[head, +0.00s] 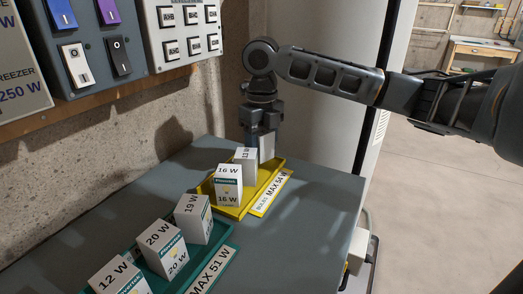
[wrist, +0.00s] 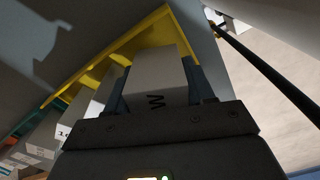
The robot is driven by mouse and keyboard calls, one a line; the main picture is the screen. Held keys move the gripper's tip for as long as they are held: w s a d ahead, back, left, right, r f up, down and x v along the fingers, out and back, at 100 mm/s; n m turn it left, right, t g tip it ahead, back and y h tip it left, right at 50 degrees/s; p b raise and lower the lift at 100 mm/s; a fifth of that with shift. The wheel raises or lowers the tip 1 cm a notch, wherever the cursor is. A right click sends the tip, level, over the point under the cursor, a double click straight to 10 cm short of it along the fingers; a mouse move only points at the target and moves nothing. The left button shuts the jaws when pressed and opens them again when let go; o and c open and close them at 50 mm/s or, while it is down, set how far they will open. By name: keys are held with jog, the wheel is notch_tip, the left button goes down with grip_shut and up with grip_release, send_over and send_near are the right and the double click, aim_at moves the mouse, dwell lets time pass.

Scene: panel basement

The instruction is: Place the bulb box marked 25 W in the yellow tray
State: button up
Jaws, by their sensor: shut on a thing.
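My gripper (head: 260,135) points down over the far end of the yellow tray (head: 233,211). It is shut on a white box (head: 267,149), which also shows between the jaws in the wrist view (wrist: 158,72). Only a "W" can be read on the held box; its number is hidden, so I cannot confirm 25 W. The held box is at the tray's far end; I cannot tell whether it touches the tray floor. A 16 W box (head: 228,183) and a box that seems marked 13 W (head: 245,160) stand in the yellow tray, nearer than the held box.
A green tray (head: 217,246) at the front holds boxes marked 12 W (head: 118,276), 20 W (head: 163,246) and 19 W (head: 193,218). A MAX 54 W label (head: 270,194) lies along the yellow tray. The grey tabletop (head: 305,215) right of it is clear. A switch panel hangs behind.

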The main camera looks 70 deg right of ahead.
jog(key=shift+f, duration=0.95)
jog(key=shift+f, duration=0.2)
jog(key=o, duration=0.7)
jog(key=shift+o, duration=0.2)
jog(key=shift+r, duration=0.15)
notch_tip(320, 180, up, 12)
jog(key=shift+r, duration=0.1)
